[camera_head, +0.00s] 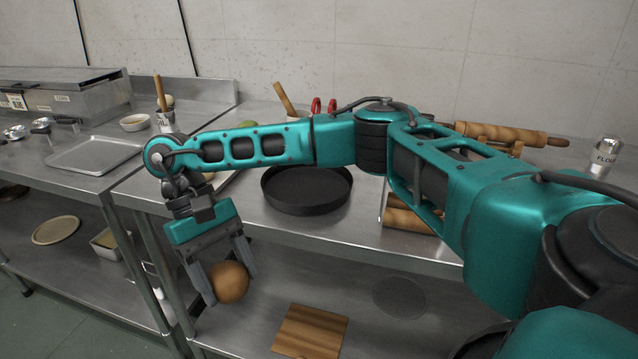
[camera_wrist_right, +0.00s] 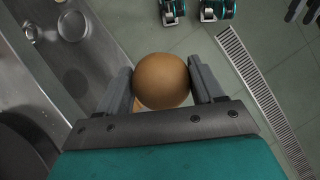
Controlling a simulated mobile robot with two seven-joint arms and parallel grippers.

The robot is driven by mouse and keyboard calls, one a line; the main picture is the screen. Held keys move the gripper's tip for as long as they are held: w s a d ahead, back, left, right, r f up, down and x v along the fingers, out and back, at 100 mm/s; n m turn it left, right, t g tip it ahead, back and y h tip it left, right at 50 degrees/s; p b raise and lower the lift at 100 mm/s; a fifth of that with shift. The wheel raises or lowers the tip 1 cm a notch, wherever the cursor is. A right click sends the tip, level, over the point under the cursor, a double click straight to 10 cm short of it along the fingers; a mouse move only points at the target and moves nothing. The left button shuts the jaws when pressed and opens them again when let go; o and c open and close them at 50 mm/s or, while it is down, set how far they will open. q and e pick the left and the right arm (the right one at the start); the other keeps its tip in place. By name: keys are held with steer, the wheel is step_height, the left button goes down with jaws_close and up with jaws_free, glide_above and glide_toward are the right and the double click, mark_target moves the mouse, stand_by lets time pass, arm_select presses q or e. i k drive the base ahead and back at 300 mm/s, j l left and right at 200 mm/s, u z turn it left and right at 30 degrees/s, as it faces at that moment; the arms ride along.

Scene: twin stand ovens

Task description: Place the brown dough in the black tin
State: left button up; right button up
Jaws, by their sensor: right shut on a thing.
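The brown dough (camera_head: 229,282) is a smooth round ball. My right gripper (camera_head: 230,284) is shut on it, with a finger on either side. In the head view it hangs in front of the steel table's front edge, left of the tin. In the right wrist view the dough (camera_wrist_right: 161,80) sits between the two fingers (camera_wrist_right: 162,84). The black tin (camera_head: 306,190) is a round, shallow pan on the table top, and it looks empty. My right forearm passes above and behind the tin. My left gripper is not in view.
A steel tray (camera_head: 94,155) and a white bowl (camera_head: 134,122) stand on the left table. A rolling pin (camera_head: 500,134) and a flour shaker (camera_head: 604,155) are at the back right. A wooden board (camera_head: 310,332) lies on the lower shelf. The table's front edge lies between dough and tin.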

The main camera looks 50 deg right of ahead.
mark_target(307, 189)
steer(key=k+z, duration=0.1)
steer(key=z, duration=0.35)
steer(key=k+z, duration=0.1)
steer(key=z, duration=0.35)
steer(key=j+z, duration=0.4)
steer(key=k+j, duration=0.05)
steer(key=j, duration=0.05)
